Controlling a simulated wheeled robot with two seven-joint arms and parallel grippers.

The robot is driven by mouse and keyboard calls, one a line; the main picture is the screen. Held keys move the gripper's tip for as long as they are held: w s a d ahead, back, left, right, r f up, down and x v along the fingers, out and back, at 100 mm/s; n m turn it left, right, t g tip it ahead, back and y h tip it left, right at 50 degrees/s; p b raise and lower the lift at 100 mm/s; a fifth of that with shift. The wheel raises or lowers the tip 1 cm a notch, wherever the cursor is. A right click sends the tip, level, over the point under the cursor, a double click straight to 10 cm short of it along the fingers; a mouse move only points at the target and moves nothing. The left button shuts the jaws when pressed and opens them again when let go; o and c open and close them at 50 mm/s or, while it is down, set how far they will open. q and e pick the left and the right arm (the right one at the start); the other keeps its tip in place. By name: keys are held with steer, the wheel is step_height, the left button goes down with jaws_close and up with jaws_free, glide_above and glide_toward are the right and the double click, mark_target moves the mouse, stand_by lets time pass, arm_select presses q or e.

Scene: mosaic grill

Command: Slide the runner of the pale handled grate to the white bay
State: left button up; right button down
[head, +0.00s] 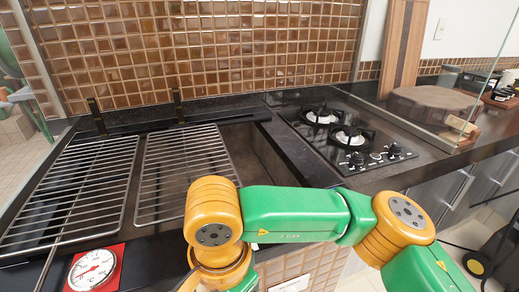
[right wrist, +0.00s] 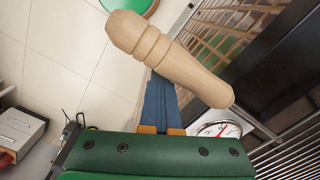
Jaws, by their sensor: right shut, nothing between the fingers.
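A pale wooden handle (right wrist: 170,58) fills the upper middle of the right wrist view. It crosses in front of my right gripper (right wrist: 160,100), whose blue fingers are together and empty; their tips are hidden behind the handle. I cannot tell whether they touch it. In the head view a left wire grate (head: 70,185) and a right wire grate (head: 180,165) lie over the grill opening. A black upright piece stands behind each, left (head: 96,116) and right (head: 178,106). I cannot tell which grate bears the pale handle. No white bay is discernible. My left gripper is not in view.
A dial gauge on a red plate (head: 94,267) sits at the grill's front; it also shows in the right wrist view (right wrist: 222,129). A gas hob (head: 350,135) is to the right. My right arm crosses the front of the counter. A tiled wall stands behind.

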arm_select(q)
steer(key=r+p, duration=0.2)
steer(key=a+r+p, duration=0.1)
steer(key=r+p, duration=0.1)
steer(key=p, duration=0.1)
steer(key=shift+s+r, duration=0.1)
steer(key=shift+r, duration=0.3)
arm_select(e)
step_height(320, 180, up, 8)
steer(key=shift+d, duration=0.4)
steer(key=shift+w, duration=0.1)
